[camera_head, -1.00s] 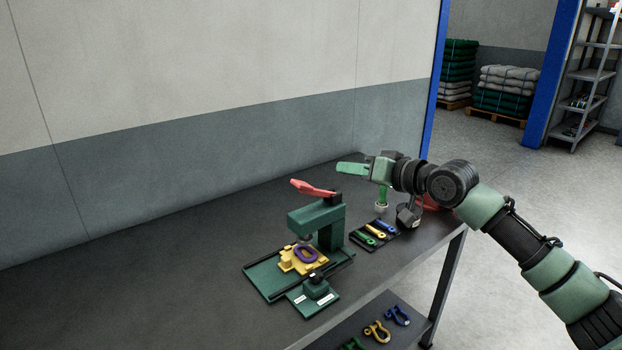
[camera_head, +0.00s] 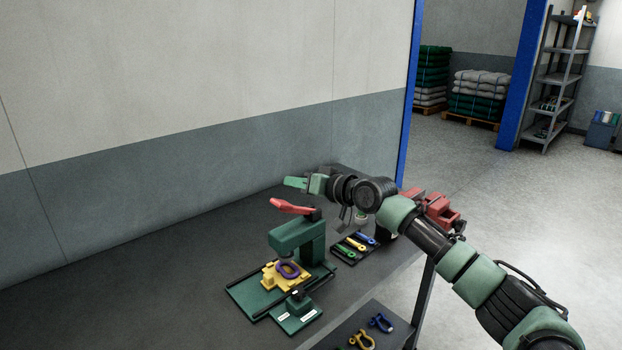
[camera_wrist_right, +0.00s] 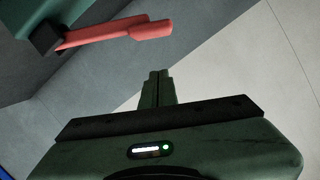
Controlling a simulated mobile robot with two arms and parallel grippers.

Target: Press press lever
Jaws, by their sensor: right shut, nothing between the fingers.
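The green press (camera_head: 299,240) stands on the dark workbench, with a red press lever (camera_head: 292,206) at its top pointing left. A yellow fixture (camera_head: 279,278) with a purple ring (camera_head: 289,270) sits on the press base below the ram. My right gripper (camera_head: 296,182) is above and behind the lever in the head view, apart from it, with its fingers pointing left. In the right wrist view the fingers (camera_wrist_right: 156,88) are shut and empty, and the red lever (camera_wrist_right: 120,33) lies beyond them at upper left. My left gripper is not in view.
A black tray (camera_head: 340,257) with blue, yellow and green pieces lies right of the press. A red vise-like object (camera_head: 440,211) is at the bench's right end. Shackles (camera_head: 381,323) lie on a lower shelf. The bench left of the press is clear.

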